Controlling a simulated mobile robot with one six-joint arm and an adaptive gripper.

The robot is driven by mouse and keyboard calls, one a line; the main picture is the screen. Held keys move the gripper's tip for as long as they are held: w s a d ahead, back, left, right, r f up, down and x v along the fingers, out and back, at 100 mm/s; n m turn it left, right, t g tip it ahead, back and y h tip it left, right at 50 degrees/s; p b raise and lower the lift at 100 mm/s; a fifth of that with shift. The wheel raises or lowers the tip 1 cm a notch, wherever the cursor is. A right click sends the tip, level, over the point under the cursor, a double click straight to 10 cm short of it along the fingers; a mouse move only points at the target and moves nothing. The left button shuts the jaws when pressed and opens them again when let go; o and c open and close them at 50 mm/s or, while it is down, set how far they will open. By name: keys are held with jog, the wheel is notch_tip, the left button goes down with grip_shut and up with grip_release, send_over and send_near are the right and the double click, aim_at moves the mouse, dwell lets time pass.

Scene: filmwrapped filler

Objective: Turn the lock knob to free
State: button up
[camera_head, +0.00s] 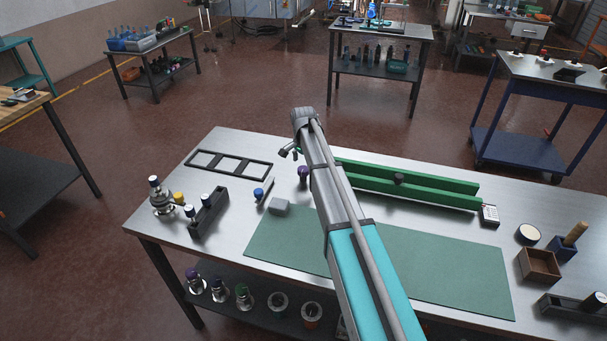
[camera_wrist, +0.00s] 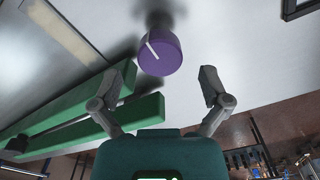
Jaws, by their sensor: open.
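A purple knob (camera_head: 303,171) stands on the steel table beside my arm in the head view. In the wrist view the purple knob (camera_wrist: 163,54) shows its round face with a white line running slantwise across its left part. My gripper (camera_wrist: 156,80) is open and empty. The knob lies beyond the fingertips, roughly midway between them, and neither finger touches it. In the head view my gripper (camera_head: 288,152) is partly hidden by my arm, just above and left of the knob.
A green slotted rail (camera_head: 410,187) lies close to the right of the knob. A grey block (camera_head: 279,207), a blue-topped piece (camera_head: 258,193) and a black frame (camera_head: 229,164) lie to the left. A green mat (camera_head: 440,265) covers the front.

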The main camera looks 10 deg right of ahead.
jog(key=shift+f+b, duration=1)
jog(key=shift+f, duration=0.35)
jog(key=c, duration=1.1)
jog(key=shift+c, duration=0.2)
